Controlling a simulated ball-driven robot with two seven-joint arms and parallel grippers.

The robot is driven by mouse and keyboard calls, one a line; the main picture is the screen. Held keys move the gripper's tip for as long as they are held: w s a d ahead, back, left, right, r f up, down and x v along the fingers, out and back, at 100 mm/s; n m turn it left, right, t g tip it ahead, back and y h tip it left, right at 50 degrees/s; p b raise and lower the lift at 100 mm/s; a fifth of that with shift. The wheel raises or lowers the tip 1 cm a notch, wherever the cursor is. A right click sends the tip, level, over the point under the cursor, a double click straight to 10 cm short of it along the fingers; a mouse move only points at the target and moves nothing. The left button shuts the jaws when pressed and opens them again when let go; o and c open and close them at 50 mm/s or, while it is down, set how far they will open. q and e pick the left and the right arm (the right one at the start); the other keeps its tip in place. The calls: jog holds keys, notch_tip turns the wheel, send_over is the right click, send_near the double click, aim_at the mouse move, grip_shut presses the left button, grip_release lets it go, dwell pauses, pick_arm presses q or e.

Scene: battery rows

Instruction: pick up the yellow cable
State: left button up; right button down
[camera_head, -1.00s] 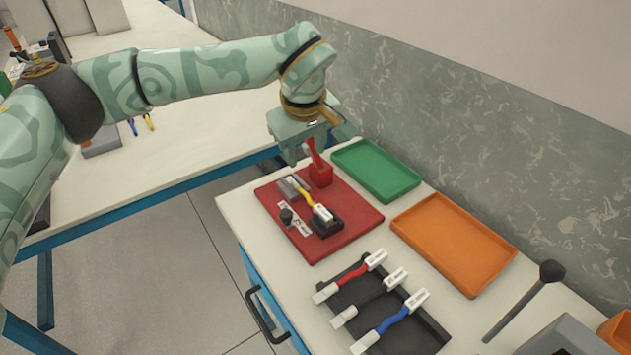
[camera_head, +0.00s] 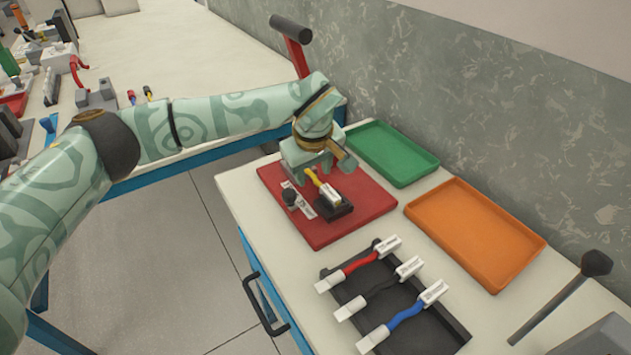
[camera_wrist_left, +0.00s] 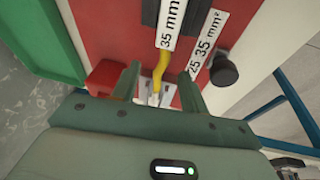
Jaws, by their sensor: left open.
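The yellow cable (camera_head: 325,188) lies on the red mat (camera_head: 322,232), one white labelled end on a black block (camera_head: 337,211). Its other end is hidden under my left gripper (camera_head: 308,172) in the head view. In the left wrist view the yellow cable (camera_wrist_left: 188,66) runs down from its white "35 mm" label (camera_wrist_left: 168,28) to a pale end between the fingers. My left gripper (camera_wrist_left: 157,82) is open, its fingers on either side of that end and apart from it. My right gripper is not in view.
A red block (camera_wrist_left: 104,74) stands beside one finger, and a black knob (camera_wrist_left: 224,73) near the cable. Green (camera_head: 392,155) and orange (camera_head: 475,232) trays lie behind. A black tray (camera_head: 440,335) holds red, black and blue cables in front.

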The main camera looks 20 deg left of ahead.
pick_arm(q)
jog(key=shift+w+f, duration=0.15)
jog(key=shift+f, duration=0.25)
jog(key=shift+r, duration=0.25)
jog(key=shift+c, duration=0.3)
grip_shut()
